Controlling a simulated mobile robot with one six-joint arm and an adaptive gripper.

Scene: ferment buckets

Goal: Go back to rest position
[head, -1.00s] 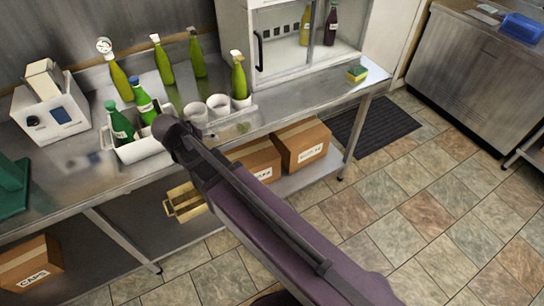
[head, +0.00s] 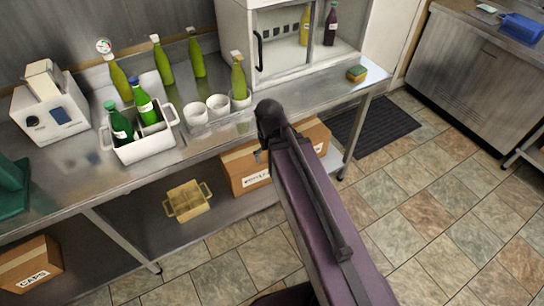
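My arm reaches in from the bottom of the head view, and its dark rounded end is in front of the steel bench's (head: 300,107) front edge, right of the white cups. No held object shows. A white crate (head: 145,150) with green bottles (head: 120,122) stands on the bench, left of my arm and clear of it.
White cups (head: 196,113) and more green bottles stand behind and right of the crate. A white cabinet (head: 285,55) is at the back. A yellow crate (head: 187,201) and cardboard boxes (head: 243,170) sit on the lower shelf. The tiled floor (head: 430,210) at right is open.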

